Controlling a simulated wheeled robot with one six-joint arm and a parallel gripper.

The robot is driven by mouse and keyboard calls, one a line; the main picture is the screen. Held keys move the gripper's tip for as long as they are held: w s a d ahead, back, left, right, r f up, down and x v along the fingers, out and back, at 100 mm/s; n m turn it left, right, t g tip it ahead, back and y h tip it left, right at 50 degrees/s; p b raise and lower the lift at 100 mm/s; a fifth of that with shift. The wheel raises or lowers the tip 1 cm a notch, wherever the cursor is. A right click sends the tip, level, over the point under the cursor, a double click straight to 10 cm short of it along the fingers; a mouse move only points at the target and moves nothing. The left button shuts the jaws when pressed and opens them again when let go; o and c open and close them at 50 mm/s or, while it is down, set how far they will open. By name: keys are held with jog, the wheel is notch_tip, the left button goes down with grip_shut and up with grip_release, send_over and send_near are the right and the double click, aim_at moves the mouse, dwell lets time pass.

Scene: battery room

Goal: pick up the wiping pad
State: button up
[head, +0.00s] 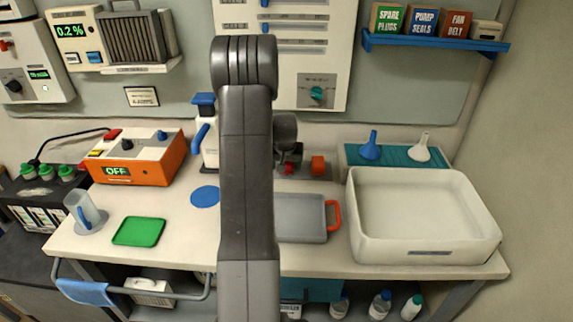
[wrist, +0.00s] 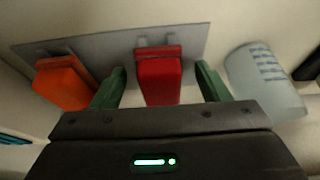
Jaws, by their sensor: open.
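In the wrist view a red block (wrist: 159,80) with a darker red top edge stands against a grey plate (wrist: 205,42). My gripper (wrist: 162,72) is open, with one green finger on each side of this block and gaps showing between. An orange block (wrist: 62,82) stands left of the fingers. In the head view the red block (head: 289,169) shows partly beside my arm, with the orange block (head: 318,165) to its right. I cannot tell for certain which thing is the wiping pad; the red block is the one between my fingers. My arm hides much of the middle.
A translucent container (wrist: 264,82) is close to the right finger. On the bench are an empty white basin (head: 428,252), a grey tray (head: 300,228) with a red handle, a green flat piece (head: 139,231), a blue disc (head: 205,196) and an orange device (head: 137,158). A blue cloth (head: 85,292) hangs on the front rail.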

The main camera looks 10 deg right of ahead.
aim_at(286, 163)
jog(key=c, duration=1.1)
notch_tip(286, 163, up, 10)
jog(key=shift+r+b, duration=0.1)
jog(key=shift+b, duration=0.6)
jog(key=o, duration=0.4)
jog(key=shift+c, duration=1.3)
